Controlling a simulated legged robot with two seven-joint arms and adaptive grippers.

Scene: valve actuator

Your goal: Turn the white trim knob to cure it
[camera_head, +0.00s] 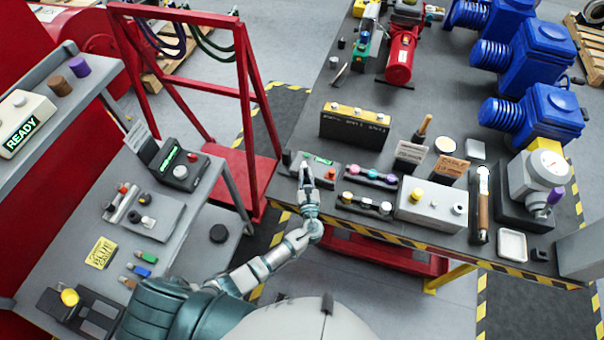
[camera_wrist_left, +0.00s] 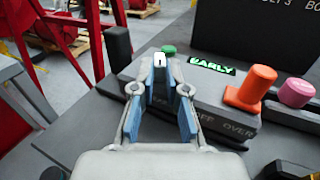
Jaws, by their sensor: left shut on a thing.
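The trim box is a grey box (camera_wrist_left: 240,125) with a green-lit display reading "EARLY" (camera_wrist_left: 212,63), an orange knob (camera_wrist_left: 250,88) and a green button (camera_wrist_left: 169,50). In the head view the box (camera_head: 343,185) sits near the front left corner of the dark table. My left gripper (camera_head: 306,168) reaches over the box's left part from the front. In the left wrist view its blue-padded fingers (camera_wrist_left: 160,85) are closed on the white trim knob (camera_wrist_left: 159,60), of which only a small white part shows between the tips. My right gripper is out of view.
A pink knob (camera_wrist_left: 297,92) stands just right of the orange one. A black battery-like block (camera_head: 355,127) is behind the box. Racks with coloured knobs (camera_head: 370,177) and a white box (camera_head: 432,205) stand to the right. A grey side table (camera_head: 150,230) is at left.

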